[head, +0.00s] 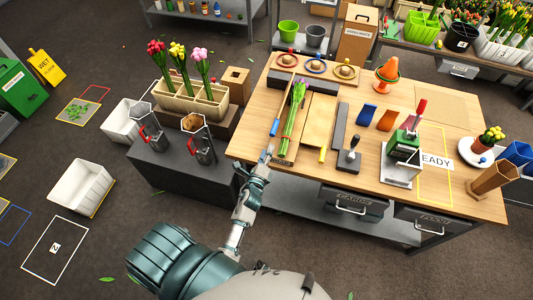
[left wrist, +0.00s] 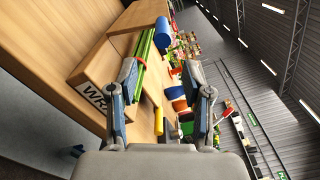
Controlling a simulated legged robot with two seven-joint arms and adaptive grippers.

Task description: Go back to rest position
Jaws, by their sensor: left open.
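My left gripper (head: 266,154) is at the front edge of the wooden table (head: 240,146), just in front of a lying bunch of purple tulips with green stems (head: 292,120). In the left wrist view the two fingers (left wrist: 165,88) are spread apart with nothing held between them. The green stems (left wrist: 146,50) show beyond the left finger, which partly hides them. The bunch lies in a wooden tray, whose labelled front (left wrist: 95,92) shows left of the fingers. My right gripper is not in view.
A blue stick (head: 275,127) lies left of the bunch, and a brown sheet (head: 318,122) lies right. A dark stamp (head: 349,155) and a green-topped device (head: 404,147) stand farther right. On the lower dark stand, a wooden planter (head: 192,101) holds tulips beside two metal holders (head: 199,140).

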